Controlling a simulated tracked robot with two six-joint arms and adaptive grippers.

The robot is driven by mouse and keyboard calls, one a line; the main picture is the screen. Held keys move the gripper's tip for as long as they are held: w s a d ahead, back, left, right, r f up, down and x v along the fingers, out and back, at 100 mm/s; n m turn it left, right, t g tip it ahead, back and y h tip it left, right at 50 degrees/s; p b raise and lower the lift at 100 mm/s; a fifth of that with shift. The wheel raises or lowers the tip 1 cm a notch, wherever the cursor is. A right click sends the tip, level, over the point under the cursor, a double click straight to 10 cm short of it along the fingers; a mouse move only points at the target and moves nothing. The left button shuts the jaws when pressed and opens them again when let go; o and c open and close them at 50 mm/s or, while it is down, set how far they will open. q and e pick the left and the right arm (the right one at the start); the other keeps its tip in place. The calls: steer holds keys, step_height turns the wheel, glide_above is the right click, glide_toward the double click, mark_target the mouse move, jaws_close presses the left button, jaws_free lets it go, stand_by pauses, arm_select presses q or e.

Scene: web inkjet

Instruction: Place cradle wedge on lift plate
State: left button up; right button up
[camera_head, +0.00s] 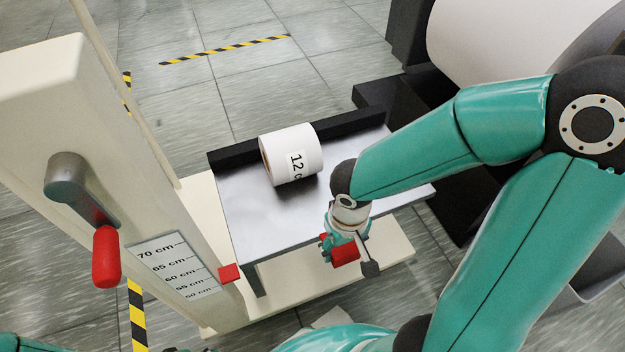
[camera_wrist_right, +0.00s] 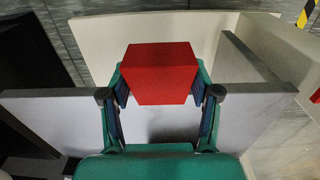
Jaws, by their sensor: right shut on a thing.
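The red cradle wedge (camera_head: 346,254) is held in my right gripper (camera_head: 343,246) at the front edge of the lift plate. In the right wrist view the wedge (camera_wrist_right: 160,72) shows as a red block between the two fingers, which close on its sides. The lift plate (camera_head: 250,222) is a grey metal plate with a black rail along its back edge. Whether the wedge touches the plate cannot be told.
A white roll (camera_head: 291,154) labelled "12 c" lies on the plate near the black rail (camera_head: 235,155). The cream lift column (camera_head: 95,150) with a red-handled crank (camera_head: 105,255), a height scale (camera_head: 172,265) and a red pointer (camera_head: 229,273) stands at the left. A large white roll (camera_head: 500,45) is at upper right.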

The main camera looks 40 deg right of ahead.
mark_target(313, 198)
steer(key=w, duration=0.3)
steer(key=w+d, duration=0.1)
steer(key=w, duration=0.3)
steer(key=w+d, duration=0.1)
steer(key=w, duration=0.2)
steer(key=shift+w+d, duration=0.15)
steer(key=shift+w, duration=0.05)
steer(key=w, duration=0.2)
steer(key=w+d, duration=0.1)
steer(key=w, duration=0.1)
steer(key=shift+w+f, duration=0.1)
steer(key=shift+w, duration=0.1)
arm_select(q)
steer(key=shift+r+b, duration=0.35)
steer(key=shift+r, duration=0.05)
arm_select(e)
steer(key=shift+w+f, duration=0.1)
steer(key=shift+f, duration=0.15)
steer(key=shift+f, duration=0.2)
steer(key=o, duration=1.2)
arm_select(q)
steer(key=shift+f, duration=0.1)
arm_select(e)
steer(key=shift+r, duration=0.1)
